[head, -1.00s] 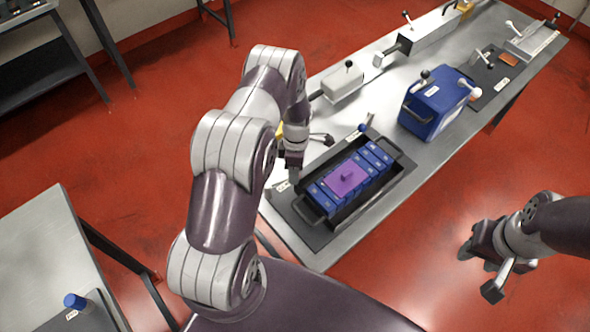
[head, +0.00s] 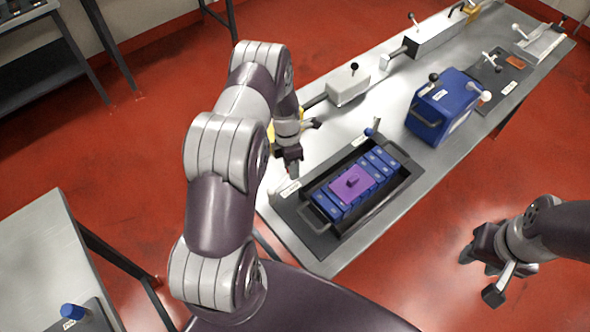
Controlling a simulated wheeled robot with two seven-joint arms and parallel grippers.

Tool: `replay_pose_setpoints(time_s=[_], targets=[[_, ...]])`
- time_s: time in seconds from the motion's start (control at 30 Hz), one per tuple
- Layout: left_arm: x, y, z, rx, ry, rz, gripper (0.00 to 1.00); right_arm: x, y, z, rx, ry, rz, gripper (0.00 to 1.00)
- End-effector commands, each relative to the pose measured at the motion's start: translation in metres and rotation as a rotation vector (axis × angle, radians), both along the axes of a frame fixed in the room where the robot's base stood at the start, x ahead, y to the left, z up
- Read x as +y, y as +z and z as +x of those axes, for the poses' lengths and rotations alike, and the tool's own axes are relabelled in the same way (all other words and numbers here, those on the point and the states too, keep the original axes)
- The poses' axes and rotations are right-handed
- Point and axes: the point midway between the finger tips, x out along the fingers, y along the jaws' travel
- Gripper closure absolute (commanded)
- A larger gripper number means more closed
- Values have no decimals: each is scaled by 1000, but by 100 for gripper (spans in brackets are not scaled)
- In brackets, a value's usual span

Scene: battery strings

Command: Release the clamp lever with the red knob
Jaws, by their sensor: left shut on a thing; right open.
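My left gripper (head: 291,170) points down beside the far left corner of the black battery tray (head: 343,239). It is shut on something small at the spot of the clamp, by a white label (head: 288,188). No red knob shows; the fingers hide what they hold, which sits where the clamp lever is. The tray holds several blue battery blocks (head: 383,157) with a purple handled plate (head: 351,183) on top. A blue-knobbed lever (head: 370,132) stands at the tray's far side. My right gripper (head: 480,262) is open and empty over the red floor, right of the bench.
The long grey bench (head: 395,95) also carries a blue case (head: 440,108), a white box with a black knob (head: 348,84) and other levered fixtures at its far end. A yellow thing (head: 270,133) is partly behind my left arm. Another table (head: 40,240) stands at lower left.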

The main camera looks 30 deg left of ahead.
Motion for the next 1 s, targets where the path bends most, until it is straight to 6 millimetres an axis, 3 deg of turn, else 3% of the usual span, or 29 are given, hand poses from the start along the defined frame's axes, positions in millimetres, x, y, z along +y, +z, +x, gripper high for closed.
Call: replay_pose_setpoints(time_s=[0.37,1.0], targets=[[31,1,1,-3,356,2,100,0,-4,0,0,0,0,57],[71,2,-15,-3,856,2,100,0,9,0,0,0,0,57]])
